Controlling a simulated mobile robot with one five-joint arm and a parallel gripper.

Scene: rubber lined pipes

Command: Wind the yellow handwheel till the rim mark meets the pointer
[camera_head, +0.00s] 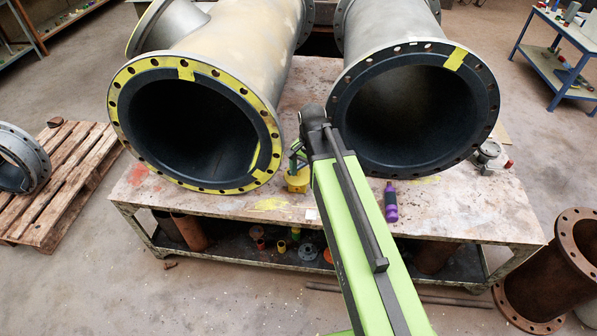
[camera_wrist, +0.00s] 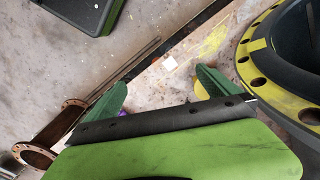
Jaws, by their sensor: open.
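My gripper (camera_wrist: 160,82) is open, with its two green fingers apart and nothing between them in the wrist view. In the head view a bit of my gripper (camera_head: 297,160) shows at the left of my arm's end, between the two big pipes and above the table. A small yellow object (camera_head: 297,181) stands on the table just below it, partly hidden by my arm. I cannot tell whether this is the handwheel. No handwheel rim, rim mark or pointer can be made out in either view.
A yellow-flanged pipe (camera_head: 190,72) lies left and a grey-flanged pipe (camera_head: 388,55) right on the table (camera_head: 470,215). A pallet (camera_head: 75,165) is at left, a rusty pipe (camera_head: 512,298) at lower right.

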